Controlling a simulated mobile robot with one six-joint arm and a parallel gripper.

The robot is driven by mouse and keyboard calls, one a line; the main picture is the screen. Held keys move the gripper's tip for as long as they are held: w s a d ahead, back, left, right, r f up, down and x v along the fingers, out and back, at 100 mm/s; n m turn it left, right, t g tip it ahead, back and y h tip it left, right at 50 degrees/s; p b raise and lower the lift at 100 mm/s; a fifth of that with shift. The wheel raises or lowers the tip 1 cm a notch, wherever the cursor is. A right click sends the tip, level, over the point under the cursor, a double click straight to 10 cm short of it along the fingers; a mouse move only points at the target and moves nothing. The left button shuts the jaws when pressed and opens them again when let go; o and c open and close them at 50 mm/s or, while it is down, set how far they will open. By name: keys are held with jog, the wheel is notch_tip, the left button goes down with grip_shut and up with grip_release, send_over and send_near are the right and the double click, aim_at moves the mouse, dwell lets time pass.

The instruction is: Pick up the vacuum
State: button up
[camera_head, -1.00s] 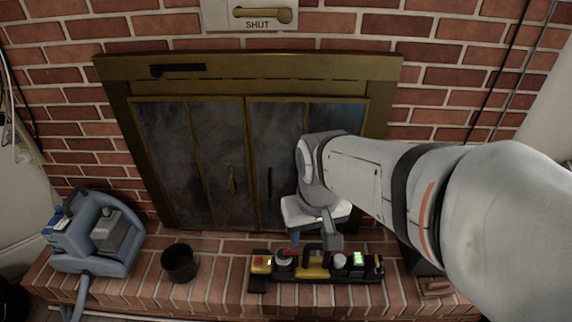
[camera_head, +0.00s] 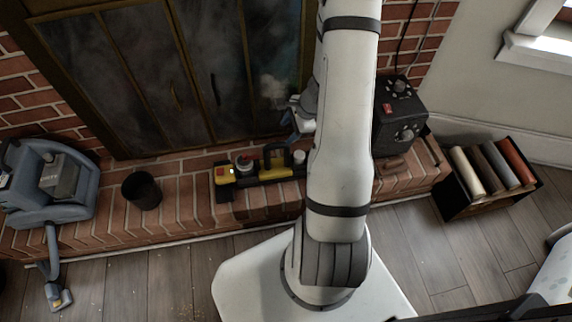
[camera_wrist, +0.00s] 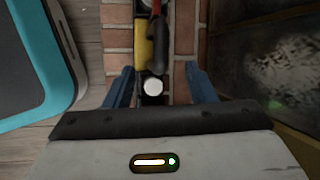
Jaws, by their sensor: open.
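A blue-grey machine with a hose, looking like a vacuum cleaner (camera_head: 40,195), stands on the brick hearth at the left. Its hose hangs down to a nozzle (camera_head: 58,298) on the floor. A yellow-and-black device (camera_head: 272,166) with an arched black handle lies along the hearth at the middle, its right end hidden behind my arm. My gripper (camera_head: 298,128) is above and behind that right part. In the wrist view my gripper (camera_wrist: 161,90) is open, with the device's white round knob (camera_wrist: 153,86) showing between its blue fingers. It holds nothing.
A black cup (camera_head: 141,190) stands between the two machines. A black box with knobs (camera_head: 400,115) is right of my arm. A crate of rolls (camera_head: 487,178) stands on the floor at right. The fireplace doors (camera_head: 175,75) rise behind the hearth. Wooden floor in front is largely clear.

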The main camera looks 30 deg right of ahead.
aim_at(284, 144)
jog(key=shift+m, duration=0.6)
jog(key=f+b, duration=0.1)
jog(key=f, duration=0.2)
jog(key=w+f+b, duration=0.1)
jog(key=f, duration=0.2)
jog(key=w+f+b, duration=0.1)
jog(key=f, duration=0.2)
jog(key=shift+a+f, duration=0.25)
jog(key=shift+a, duration=0.1)
jog(key=shift+c, duration=0.5)
jog(key=shift+s, duration=0.1)
grip_shut()
